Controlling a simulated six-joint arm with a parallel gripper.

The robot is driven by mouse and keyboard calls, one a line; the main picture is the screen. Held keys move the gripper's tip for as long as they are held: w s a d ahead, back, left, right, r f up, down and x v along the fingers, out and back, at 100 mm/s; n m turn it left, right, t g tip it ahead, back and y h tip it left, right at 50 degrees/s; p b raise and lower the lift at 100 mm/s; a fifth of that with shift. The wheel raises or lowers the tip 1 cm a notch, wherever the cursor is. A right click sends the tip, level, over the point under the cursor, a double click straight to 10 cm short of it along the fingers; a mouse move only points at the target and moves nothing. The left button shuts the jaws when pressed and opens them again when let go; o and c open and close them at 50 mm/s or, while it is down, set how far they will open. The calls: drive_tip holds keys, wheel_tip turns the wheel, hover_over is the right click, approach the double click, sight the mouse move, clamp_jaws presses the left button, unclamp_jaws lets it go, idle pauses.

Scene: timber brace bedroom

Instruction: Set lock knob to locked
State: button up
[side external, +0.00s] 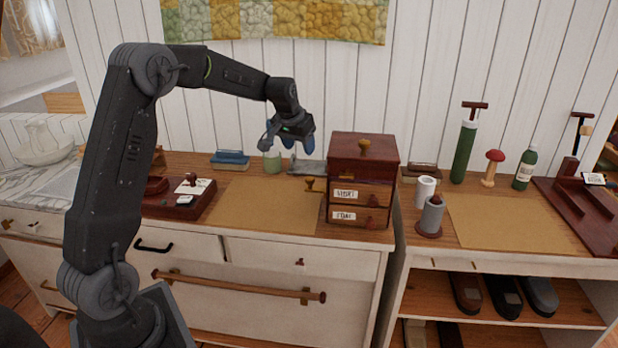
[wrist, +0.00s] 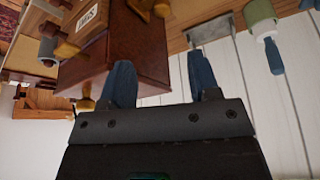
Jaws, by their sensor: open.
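A dark red-brown wooden box with two labelled drawers (side external: 345,153) stands on the dresser. A brass turn-knob (side external: 315,184), which looks like the lock knob, sticks out from its left side. In the wrist view the knob (wrist: 158,9) is at the top edge, partly cut off, and its setting cannot be told. My gripper (side external: 288,143) is open and empty, above and left of the box, apart from the knob. In the wrist view its blue fingers (wrist: 160,70) are spread, with one overlapping the box.
A tan mat (side external: 265,205) lies clear left of the box. A reddish case (side external: 180,200) is farther left.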

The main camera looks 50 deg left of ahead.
sight(309, 178)
drive_tip(key=x, duration=1.4)
drive_tip(key=shift+a, duration=0.15)
drive_tip(key=shift+c, duration=0.5)
clamp_jaws()
